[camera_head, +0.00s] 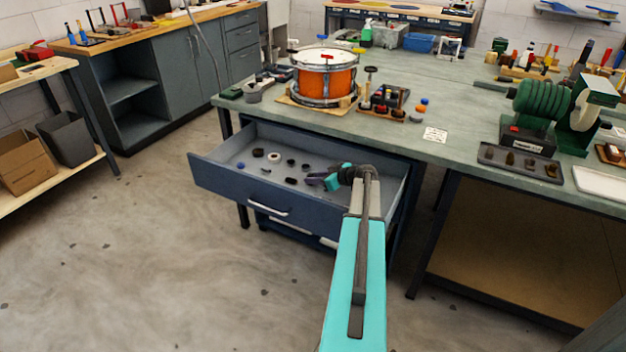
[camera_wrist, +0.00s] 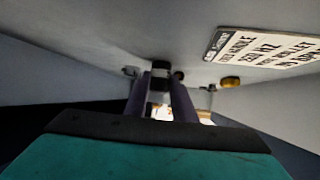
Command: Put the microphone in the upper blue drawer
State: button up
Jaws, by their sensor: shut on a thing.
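The upper blue drawer (camera_head: 215,174) is pulled out from under the bench. My gripper (camera_head: 322,181) is inside the drawer's opening, at its right part, low over the floor of the drawer. In the wrist view my gripper (camera_wrist: 160,100) has its two fingers closed around a slim dark piece with a pale band, which appears to be the microphone (camera_wrist: 160,72). Most of the microphone is hidden by the fingers and the wrist. In the head view I cannot clearly make it out, and I cannot tell whether it touches the drawer floor.
Several small dark parts lie in the drawer, including a ring (camera_head: 274,156). A printed card (camera_wrist: 265,48) and a yellow piece (camera_wrist: 230,82) show in the wrist view. On the bench (camera_head: 450,95) stand an orange drum (camera_head: 325,80) and a bottle rack (camera_head: 388,105).

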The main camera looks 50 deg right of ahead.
jog(key=o, duration=1)
jog(key=shift+o, duration=0.2)
jog(key=v, duration=1.2)
jog(key=shift+r, duration=0.1)
jog(key=shift+r, duration=0.1)
